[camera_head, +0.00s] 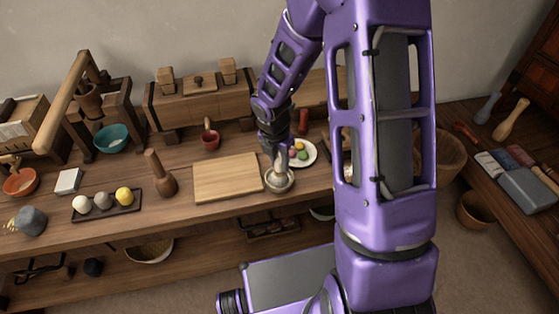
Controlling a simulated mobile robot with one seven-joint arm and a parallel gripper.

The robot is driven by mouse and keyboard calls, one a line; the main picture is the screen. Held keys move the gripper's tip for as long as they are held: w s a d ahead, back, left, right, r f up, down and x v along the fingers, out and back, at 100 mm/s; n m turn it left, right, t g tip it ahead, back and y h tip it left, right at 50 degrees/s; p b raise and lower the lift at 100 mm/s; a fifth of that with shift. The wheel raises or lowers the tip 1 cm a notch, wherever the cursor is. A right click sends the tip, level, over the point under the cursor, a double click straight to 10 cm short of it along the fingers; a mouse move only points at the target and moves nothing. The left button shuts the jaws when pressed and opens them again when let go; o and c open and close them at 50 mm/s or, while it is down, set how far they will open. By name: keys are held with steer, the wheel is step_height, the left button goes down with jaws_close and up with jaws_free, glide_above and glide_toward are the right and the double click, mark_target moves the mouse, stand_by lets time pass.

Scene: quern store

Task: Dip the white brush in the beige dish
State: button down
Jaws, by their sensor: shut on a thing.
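My gripper (277,148) reaches down over the bench, shut on the white brush (281,163). The brush points downward, and its lower end is at the beige dish (288,186), within the rim as seen from here. The dish is a small round bowl near the bench's front edge, just right of a pale wooden board. I cannot tell whether the brush tip touches the bottom. My arm comes from above and partly hides the back of the bench.
Close behind the dish is a white plate (311,156) with small coloured balls. The cutting board (227,178) lies left, with a wooden pestle (160,176) and a dark tray (107,207) of balls beyond. A red cup (210,140) stands behind the board.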

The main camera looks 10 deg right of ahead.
step_height(320, 180, up, 7)
steer(key=p, duration=0.7)
stand_by(0.3)
stand_by(0.7)
